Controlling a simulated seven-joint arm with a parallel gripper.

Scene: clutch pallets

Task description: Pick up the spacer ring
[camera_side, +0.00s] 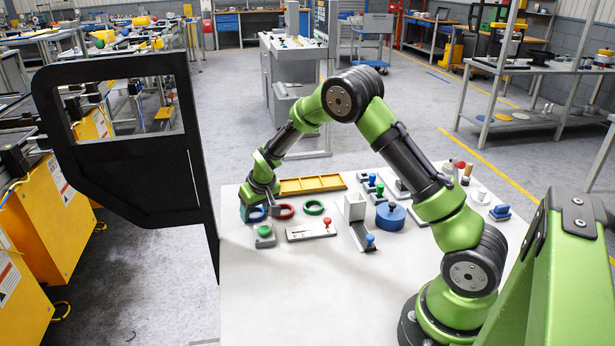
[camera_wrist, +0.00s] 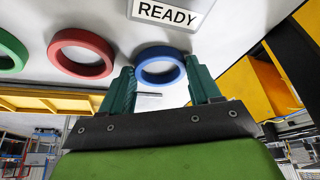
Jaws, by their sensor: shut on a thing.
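Three rings lie in a row on the white table: a blue ring (camera_side: 257,217), a red ring (camera_side: 291,211) and a green ring (camera_side: 313,207). The frames do not tell which one is called the spacer ring. My gripper (camera_wrist: 161,70) is shut on the blue ring, with one dark green finger against each side of it. The wrist view shows the blue ring (camera_wrist: 160,79) between the fingertips, the red ring (camera_wrist: 81,74) beside it and part of the green ring (camera_wrist: 10,50). Whether the blue ring touches the table is hard to tell.
A yellow tray (camera_side: 312,185) stands behind the rings. A green-knobbed block (camera_side: 265,237), a plate with a red knob (camera_side: 311,232), a grey upright block (camera_side: 355,206) and a blue disc (camera_side: 390,216) stand nearby. A READY label (camera_wrist: 168,12) shows. The table's front is clear.

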